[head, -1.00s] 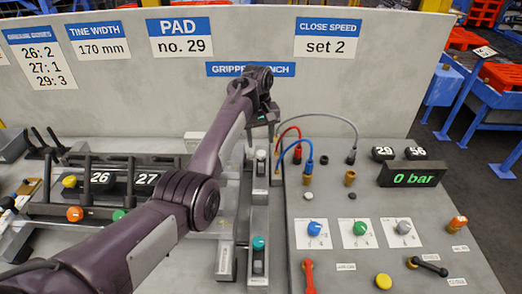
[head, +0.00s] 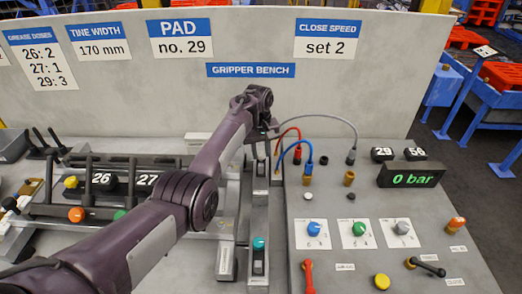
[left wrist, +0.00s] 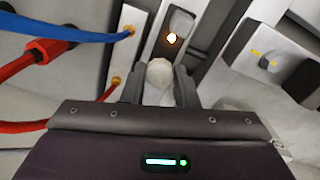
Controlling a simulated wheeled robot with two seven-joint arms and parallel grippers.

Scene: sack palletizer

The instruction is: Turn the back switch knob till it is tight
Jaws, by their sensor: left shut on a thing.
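The back switch knob (left wrist: 159,73) is pale and round, and shows between the two dark fingers in the left wrist view. My left gripper (left wrist: 158,84) is shut on it, one finger on each side. In the head view my left gripper (head: 261,148) reaches down over the back end of the narrow switch rail, and its fingers and hand hide the back knob. Whether the knob is tight cannot be told. The front switch knob (head: 259,243) is teal and stands nearer on the same rail, clear of the gripper. My right gripper is not in view.
A red hose (head: 289,131) and a blue hose (head: 293,147) arch close to the right of my left gripper. The sloped panel (head: 330,265) with blue, green and grey knobs lies to the right. A grey backboard (head: 370,95) stands behind.

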